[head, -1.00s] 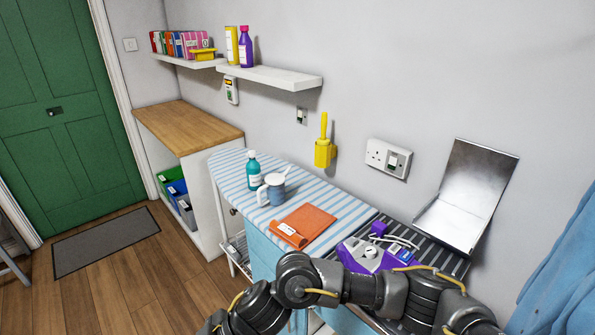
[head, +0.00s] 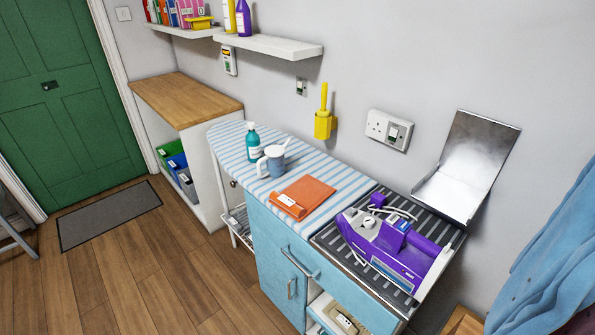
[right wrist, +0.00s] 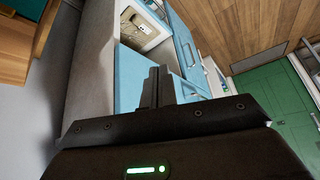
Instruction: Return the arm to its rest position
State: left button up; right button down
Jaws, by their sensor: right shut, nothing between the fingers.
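My right gripper (right wrist: 157,88) shows in the right wrist view with its fingers together and nothing between them. It is in front of the blue cabinet (right wrist: 130,72) and apart from it, as far as I can tell. Neither arm shows in the head view now. The blue cabinet also shows in the head view (head: 272,248), with its door shut. My left gripper is not in view.
A purple iron-like appliance (head: 395,245) lies on the dark ribbed tray at the right. Open wooden floor (head: 150,270) lies at the left.

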jog(key=s+d+f+g+h, duration=0.1)
jog(key=s+d+f+g, duration=0.1)
jog(key=s+d, duration=0.45)
jog(key=s+f+g, duration=0.2)
jog(key=s+f, duration=0.1)
jog(key=f, duration=2.5)
jog(key=s+d+f+g, duration=0.1)
jog(key=s+d+f, duration=0.2)
jog(key=s+f, duration=1)
jog(key=s, duration=0.3)
jog(key=shift+f+h, duration=0.25)
jog(key=shift+h, duration=0.15)
jog(key=shift+a, duration=0.1)
